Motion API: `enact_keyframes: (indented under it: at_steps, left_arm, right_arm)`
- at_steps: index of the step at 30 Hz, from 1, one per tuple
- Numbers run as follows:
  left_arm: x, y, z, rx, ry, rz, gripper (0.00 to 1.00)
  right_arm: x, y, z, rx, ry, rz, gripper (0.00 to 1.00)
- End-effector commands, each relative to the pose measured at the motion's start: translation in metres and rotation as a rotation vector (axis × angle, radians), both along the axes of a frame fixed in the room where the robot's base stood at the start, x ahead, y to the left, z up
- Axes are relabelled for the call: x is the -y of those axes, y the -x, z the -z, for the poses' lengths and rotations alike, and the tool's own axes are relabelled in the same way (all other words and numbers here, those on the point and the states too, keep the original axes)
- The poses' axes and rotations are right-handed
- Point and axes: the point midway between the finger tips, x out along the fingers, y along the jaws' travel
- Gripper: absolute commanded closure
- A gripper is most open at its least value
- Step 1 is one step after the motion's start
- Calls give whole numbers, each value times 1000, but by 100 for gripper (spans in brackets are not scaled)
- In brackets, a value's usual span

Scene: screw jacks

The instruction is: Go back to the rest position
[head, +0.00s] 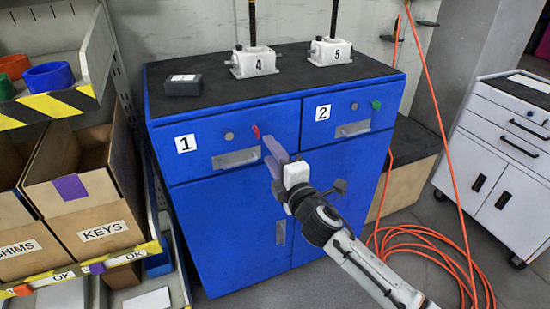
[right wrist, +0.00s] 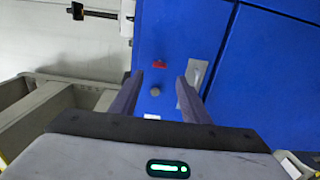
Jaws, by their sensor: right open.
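My right gripper (head: 272,150) reaches in from the lower right, in front of the blue cabinet (head: 235,225). Its purple fingers overlap the right end of drawer 1 (head: 200,140) in the head view. In the right wrist view the gripper (right wrist: 157,90) has its two fingers apart with nothing held between them. A small red piece (head: 256,131) is on the front of drawer 1, close to the fingertips in the picture; it also shows in the right wrist view (right wrist: 160,64). I cannot tell whether the fingers touch the cabinet. My left gripper is not in view.
Screw jacks 4 (head: 254,64) and 5 (head: 330,52) and a dark box (head: 183,85) stand on the cabinet. Drawer 2 (head: 375,112) has a green piece. Shelves with a KEYS bin (head: 88,205) are left. An orange hose (head: 430,238) lies right, near a white cart (head: 505,150).

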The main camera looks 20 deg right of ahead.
Motion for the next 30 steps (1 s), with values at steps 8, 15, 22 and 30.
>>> enact_keyframes:
  at_steps: [8,15,22,30]
  left_arm:
    - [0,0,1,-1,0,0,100]
    - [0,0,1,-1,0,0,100]
    - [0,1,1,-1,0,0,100]
    - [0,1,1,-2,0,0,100]
  right_arm:
    - [1,21,0,0,1,1,58]
    - [1,21,0,0,1,1,58]
    - [1,23,5,-10,-13,0,58]
    - [-12,97,121,-282,-427,29,58]
